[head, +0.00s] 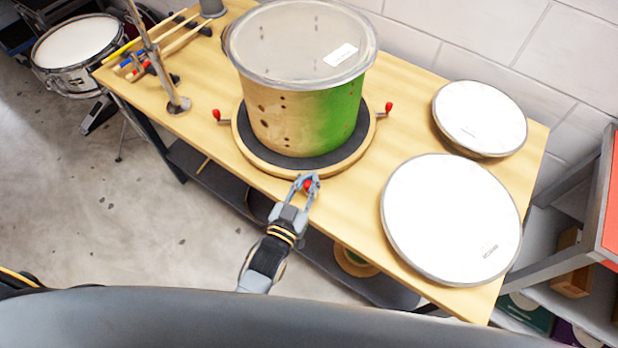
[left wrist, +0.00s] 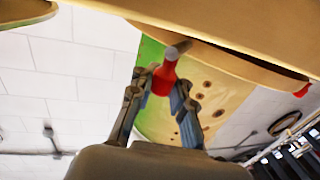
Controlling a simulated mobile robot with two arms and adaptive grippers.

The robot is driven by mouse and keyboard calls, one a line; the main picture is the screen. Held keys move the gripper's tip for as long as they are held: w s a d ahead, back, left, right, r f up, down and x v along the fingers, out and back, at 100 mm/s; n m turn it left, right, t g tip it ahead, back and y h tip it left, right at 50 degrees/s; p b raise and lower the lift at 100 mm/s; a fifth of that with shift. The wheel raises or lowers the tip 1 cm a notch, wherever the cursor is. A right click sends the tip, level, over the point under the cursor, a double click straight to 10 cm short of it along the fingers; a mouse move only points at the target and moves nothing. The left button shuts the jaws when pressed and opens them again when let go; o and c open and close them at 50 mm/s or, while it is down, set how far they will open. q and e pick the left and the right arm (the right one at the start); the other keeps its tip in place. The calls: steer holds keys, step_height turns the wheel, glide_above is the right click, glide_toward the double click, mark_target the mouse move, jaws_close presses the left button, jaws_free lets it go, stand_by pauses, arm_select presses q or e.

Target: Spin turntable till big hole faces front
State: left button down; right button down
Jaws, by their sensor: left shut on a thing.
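The turntable (head: 262,158) is a round wooden disc with a dark top on the bench. Red-tipped handles stick out from its rim at the left (head: 217,115) and right (head: 388,107). A drum shell (head: 290,120) with a clear head stands on it, bare wood with small holes on the left and green on the right. No clearly bigger hole can be told apart. My left gripper (head: 308,185) is shut on the front red handle (left wrist: 163,80) at the bench's front edge. The shell's holes also show in the left wrist view (left wrist: 205,97). My right gripper is not in view.
Two white drum heads (head: 480,118) (head: 450,220) lie on the bench at the right. A metal stand (head: 178,104) and drumsticks (head: 180,38) are at the left. A snare drum (head: 76,42) stands beyond the bench's left end. The lower shelf lies below.

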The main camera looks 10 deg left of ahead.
arm_select(q)
steer(key=shift+s+d+f, duration=0.25)
steer(key=shift+s+f, duration=0.1)
steer(key=shift+f, duration=0.05)
steer(key=c, duration=1.4)
jaws_free()
steer(key=shift+s, duration=0.1)
steer(key=shift+o, duration=0.7)
steer(key=shift+s+r, duration=0.2)
steer(key=shift+r, duration=0.1)
steer(key=shift+w, duration=0.15)
steer(key=v, duration=1.2)
steer(key=shift+r, duration=0.15)
